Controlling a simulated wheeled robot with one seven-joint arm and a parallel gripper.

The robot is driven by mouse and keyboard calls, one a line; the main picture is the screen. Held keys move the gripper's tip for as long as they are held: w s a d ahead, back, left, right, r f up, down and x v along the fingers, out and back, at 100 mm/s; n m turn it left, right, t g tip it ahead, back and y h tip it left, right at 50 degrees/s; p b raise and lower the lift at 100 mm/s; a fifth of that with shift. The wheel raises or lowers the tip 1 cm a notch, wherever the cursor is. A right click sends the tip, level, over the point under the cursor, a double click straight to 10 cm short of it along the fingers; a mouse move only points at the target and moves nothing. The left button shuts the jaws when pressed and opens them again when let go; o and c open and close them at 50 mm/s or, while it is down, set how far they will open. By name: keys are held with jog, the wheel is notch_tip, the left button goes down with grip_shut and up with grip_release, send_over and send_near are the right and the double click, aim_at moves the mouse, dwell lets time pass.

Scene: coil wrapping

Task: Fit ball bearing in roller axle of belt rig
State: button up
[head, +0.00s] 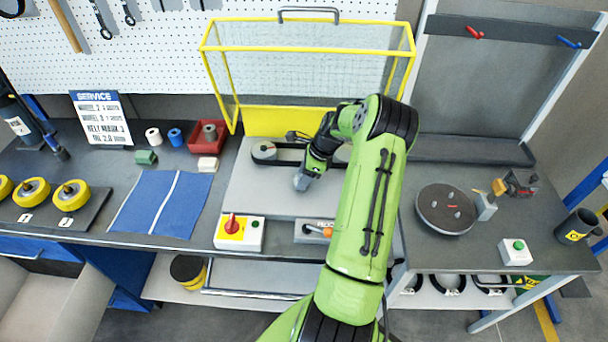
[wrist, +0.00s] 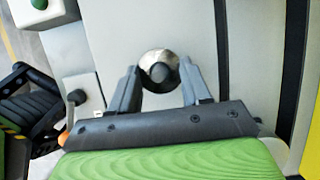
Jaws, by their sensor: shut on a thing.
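My gripper (head: 302,183) points down over the grey plate of the belt rig (head: 258,195), in front of the belt. In the wrist view my gripper (wrist: 159,84) has its two fingers on either side of a round metallic ring with a grey centre, which I take as the ball bearing (wrist: 158,60); it is shut on it. The rig's left roller (head: 263,150) and black belt show in the head view; the belt (wrist: 222,50) also shows in the wrist view. My arm hides the rig's right side. I cannot tell whether the bearing touches anything below.
A yellow-framed guard (head: 310,60) stands open behind the rig. A red-knob switch box (head: 239,232) stands at the rig's front left. A blue mat (head: 160,204) and a red bin (head: 207,138) lie to the left. A round turntable (head: 445,208) stands on the right table.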

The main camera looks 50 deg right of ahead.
jog(key=shift+f+b, duration=0.45)
jog(key=shift+f, duration=0.45)
jog(key=o, duration=1.2)
jog(key=shift+c, duration=0.2)
jog(key=v, duration=1.5)
jog(key=shift+r+p, duration=0.4)
jog(key=shift+p, duration=0.05)
jog(key=shift+d, duration=0.1)
